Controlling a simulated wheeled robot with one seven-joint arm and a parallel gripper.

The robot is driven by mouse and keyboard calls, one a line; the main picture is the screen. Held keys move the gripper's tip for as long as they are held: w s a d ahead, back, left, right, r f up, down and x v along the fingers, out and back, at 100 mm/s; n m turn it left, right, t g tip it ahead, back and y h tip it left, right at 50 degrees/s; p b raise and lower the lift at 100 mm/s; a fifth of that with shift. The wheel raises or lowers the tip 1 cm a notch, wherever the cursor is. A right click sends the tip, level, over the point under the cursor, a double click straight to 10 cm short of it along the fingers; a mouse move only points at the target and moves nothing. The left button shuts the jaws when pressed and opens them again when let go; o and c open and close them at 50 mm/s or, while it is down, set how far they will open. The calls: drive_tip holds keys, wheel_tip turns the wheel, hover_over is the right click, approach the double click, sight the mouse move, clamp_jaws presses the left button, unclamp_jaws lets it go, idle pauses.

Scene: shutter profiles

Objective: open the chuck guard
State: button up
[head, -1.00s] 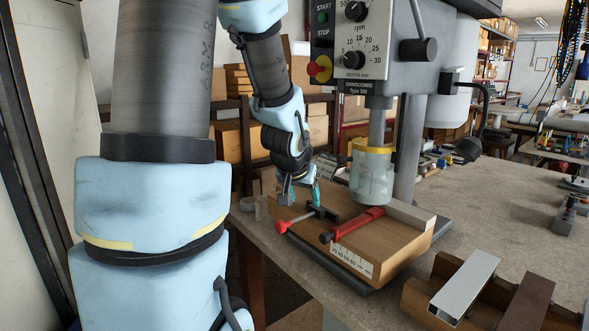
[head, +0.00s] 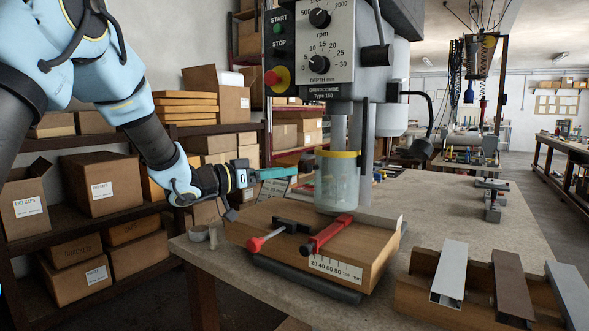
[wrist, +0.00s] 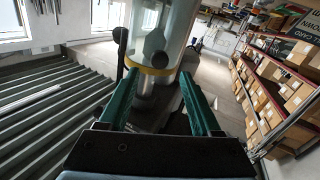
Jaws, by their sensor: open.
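The chuck guard (head: 337,184) is a clear cylinder with a yellow top band, hanging below the drill press head and around the chuck. It looks closed. My gripper (head: 297,171) is to the left of the guard at about the height of its yellow band, with its teal fingers pointing toward it. A small gap shows between the fingertips and the guard. In the wrist view the gripper (wrist: 159,80) is open and empty, and the guard (wrist: 165,28) appears beyond and between the fingers, its yellow band nearest the fingertips.
The drill press (head: 327,55) has a control panel above the guard. A wooden block (head: 340,245) with red-handled clamps lies under it on the bench (head: 450,205). Metal profiles (head: 450,270) lie at front right. Shelves with boxes (head: 100,185) stand behind my arm.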

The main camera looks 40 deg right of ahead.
sight(304, 169)
drive_tip(key=d, duration=0.2)
drive_tip(key=d+p, duration=0.1)
drive_tip(key=d, duration=0.2)
drive_tip(key=s+d, duration=0.1)
drive_tip(key=d, duration=0.1)
drive_tip(key=shift+s+d+p, duration=0.1)
drive_tip(key=shift+d+p, duration=0.25)
drive_tip(key=shift+c, duration=0.2)
clamp_jaws()
idle(0.9)
